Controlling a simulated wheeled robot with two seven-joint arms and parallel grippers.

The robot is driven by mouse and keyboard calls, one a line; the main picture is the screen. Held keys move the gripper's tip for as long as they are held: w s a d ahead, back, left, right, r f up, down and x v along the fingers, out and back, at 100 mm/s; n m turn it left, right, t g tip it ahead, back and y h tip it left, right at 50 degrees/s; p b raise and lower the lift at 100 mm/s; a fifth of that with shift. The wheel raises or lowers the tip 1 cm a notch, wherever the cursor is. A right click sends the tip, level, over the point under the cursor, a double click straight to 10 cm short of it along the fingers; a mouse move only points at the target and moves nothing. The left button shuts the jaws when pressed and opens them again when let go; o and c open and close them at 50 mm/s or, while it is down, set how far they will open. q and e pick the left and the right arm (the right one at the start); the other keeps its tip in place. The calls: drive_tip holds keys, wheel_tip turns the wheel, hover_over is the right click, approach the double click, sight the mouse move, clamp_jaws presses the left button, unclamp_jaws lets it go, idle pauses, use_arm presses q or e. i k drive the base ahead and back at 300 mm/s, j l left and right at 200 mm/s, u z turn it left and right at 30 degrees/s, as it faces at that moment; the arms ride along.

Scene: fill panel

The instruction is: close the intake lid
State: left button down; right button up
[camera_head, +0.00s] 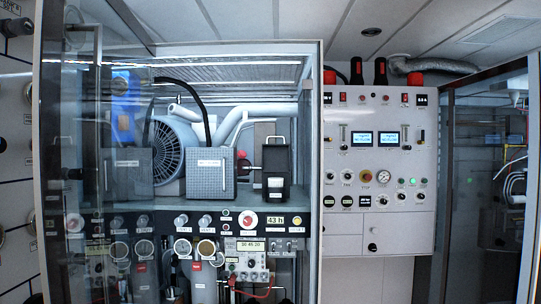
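I cannot tell for certain which part is the intake lid. Neither of my grippers shows in the view, and nothing is touching the boxes.
A framed glass cabinet (311,150) encloses the shelf, with reflections at its left. A white control panel (375,185) with screens, buttons and red-topped dark cylinders stands at right. A glass-fronted dark enclosure (490,190) is farther right.

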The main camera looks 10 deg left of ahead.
sight(276, 158)
drive_tip(key=i+l+u, duration=0.15)
drive_tip(key=u, duration=0.3)
drive_tip(key=i+l+u, duration=0.2)
drive_tip(key=u, duration=0.25)
drive_tip(key=i+l+u, duration=0.2)
drive_tip(key=u, duration=0.25)
drive_tip(key=l, duration=0.1)
